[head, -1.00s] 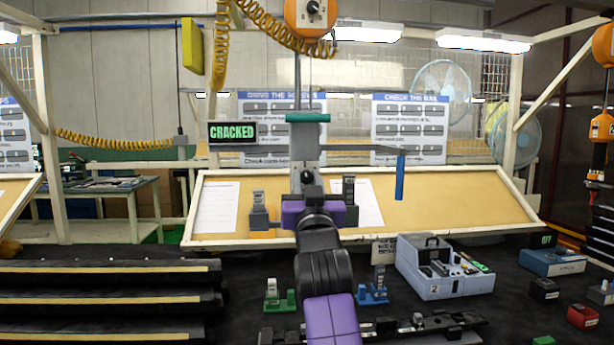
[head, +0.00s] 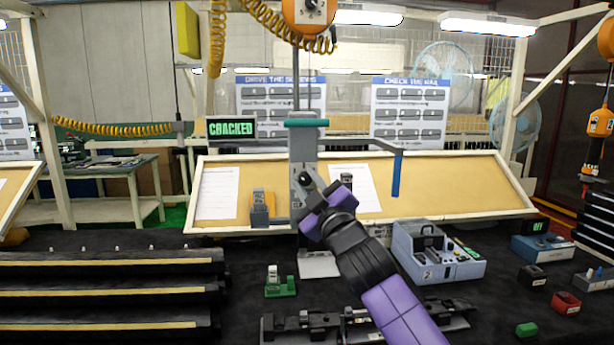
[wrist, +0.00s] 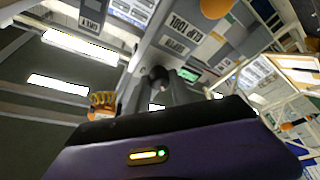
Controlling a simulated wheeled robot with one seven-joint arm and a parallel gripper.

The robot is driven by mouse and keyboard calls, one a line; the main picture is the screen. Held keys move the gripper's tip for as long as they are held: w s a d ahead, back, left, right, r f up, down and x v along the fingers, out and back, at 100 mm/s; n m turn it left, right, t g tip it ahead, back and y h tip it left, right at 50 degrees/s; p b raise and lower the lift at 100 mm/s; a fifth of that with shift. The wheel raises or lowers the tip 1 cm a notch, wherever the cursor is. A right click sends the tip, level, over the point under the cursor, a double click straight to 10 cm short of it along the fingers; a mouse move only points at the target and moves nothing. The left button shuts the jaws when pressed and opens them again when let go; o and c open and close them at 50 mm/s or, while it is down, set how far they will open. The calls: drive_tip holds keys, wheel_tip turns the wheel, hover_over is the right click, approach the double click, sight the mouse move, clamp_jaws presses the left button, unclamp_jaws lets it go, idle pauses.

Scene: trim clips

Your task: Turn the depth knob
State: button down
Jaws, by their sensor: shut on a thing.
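The depth knob (head: 303,179) is a small dark knob on the grey upright clip tool (head: 308,150), which has a teal top and a blue-handled lever (head: 397,175). My purple gripper (head: 310,190) reaches it from the lower right, tilted. In the wrist view, the two dark fingers of my gripper (wrist: 163,88) close around the dark round knob (wrist: 158,73), against the grey plate labelled "CLIP TOOL". The fingers hide much of the knob, so its turn angle cannot be read.
A screen (head: 232,128) reads "CRACKED" left of the tool. A green holder (head: 280,283), a grey-blue case (head: 438,255) and small boxes sit on the dark bench. Striped rails (head: 100,290) fill the left.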

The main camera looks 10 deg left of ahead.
drive_tip(key=shift+a+r+n, duration=0.1)
drive_tip(key=shift+n, duration=0.3)
drive_tip(key=c, duration=1.1)
unclamp_jaws()
drive_tip(key=shift+c, duration=0.2)
drive_tip(key=shift+s+d, duration=0.15)
drive_tip(key=shift+d, duration=0.05)
drive_tip(key=b+v, duration=0.2)
drive_tip(key=v, duration=0.5)
drive_tip(key=shift+s, duration=0.2)
